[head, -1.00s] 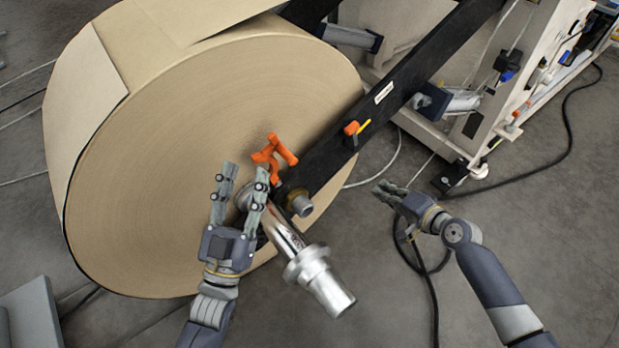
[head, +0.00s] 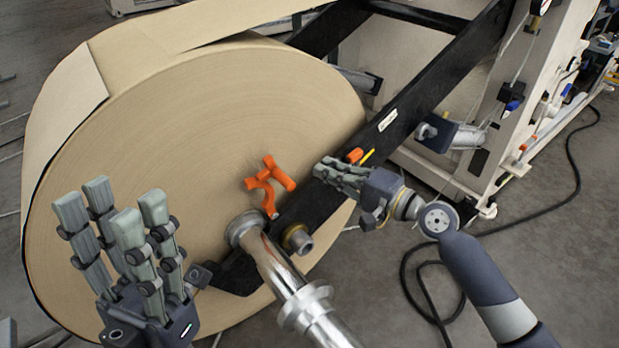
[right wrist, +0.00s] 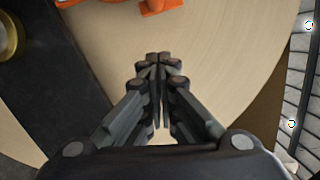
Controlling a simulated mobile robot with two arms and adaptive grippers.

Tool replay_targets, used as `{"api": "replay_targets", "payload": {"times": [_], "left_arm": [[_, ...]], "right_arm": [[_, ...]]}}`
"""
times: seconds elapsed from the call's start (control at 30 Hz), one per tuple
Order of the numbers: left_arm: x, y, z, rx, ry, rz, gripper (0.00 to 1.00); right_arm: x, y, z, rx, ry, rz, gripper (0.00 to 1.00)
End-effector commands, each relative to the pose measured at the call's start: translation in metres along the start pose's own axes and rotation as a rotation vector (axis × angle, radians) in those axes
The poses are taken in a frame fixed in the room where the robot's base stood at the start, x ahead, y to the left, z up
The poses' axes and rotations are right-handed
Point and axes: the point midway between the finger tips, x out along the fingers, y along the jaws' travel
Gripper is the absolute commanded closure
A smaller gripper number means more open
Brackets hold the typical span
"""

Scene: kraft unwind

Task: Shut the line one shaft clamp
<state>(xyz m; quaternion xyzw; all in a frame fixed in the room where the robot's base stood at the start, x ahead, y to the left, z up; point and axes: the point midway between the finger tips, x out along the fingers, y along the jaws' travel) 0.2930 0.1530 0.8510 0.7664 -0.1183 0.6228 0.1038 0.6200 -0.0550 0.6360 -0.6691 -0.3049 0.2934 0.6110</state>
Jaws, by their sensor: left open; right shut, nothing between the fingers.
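Part of the clamp shows at the top of the right wrist view (right wrist: 150,5). My right gripper (head: 325,172) is shut and empty, to the right of the clamp, over the black arm. In the right wrist view its fingertips (right wrist: 160,60) meet below the clamp, apart from it. My left gripper (head: 125,225) is open and empty at the lower left, before the roll.
The big kraft roll (head: 190,130) fills the left. An orange lever (head: 355,155) with a yellow piece sits on the black arm near my right gripper. The cream machine frame (head: 500,110) stands at right. A black cable (head: 548,205) lies on the floor.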

Motion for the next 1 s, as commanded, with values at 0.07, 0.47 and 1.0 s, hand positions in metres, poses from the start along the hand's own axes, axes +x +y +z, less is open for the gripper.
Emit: {"api": "replay_targets", "payload": {"times": [0.07, 0.47, 1.0], "left_arm": [[-0.004, 0.0, 0.001, 0.0, -0.001, 0.0, 0.59], [0.0, 0.0, 0.001, 0.0, -0.002, 0.0, 0.59], [0.003, 0.0, 0.0, -0.001, -0.003, 0.0, 0.59]], "right_arm": [[0.017, 0.0, 0.0, -0.001, -0.001, -0.003, 1.0], [0.024, 0.0, 0.038, -0.001, 0.001, 0.0, 1.0], [0.024, -0.001, 0.04, -0.009, 0.001, 0.003, 1.0]]}}
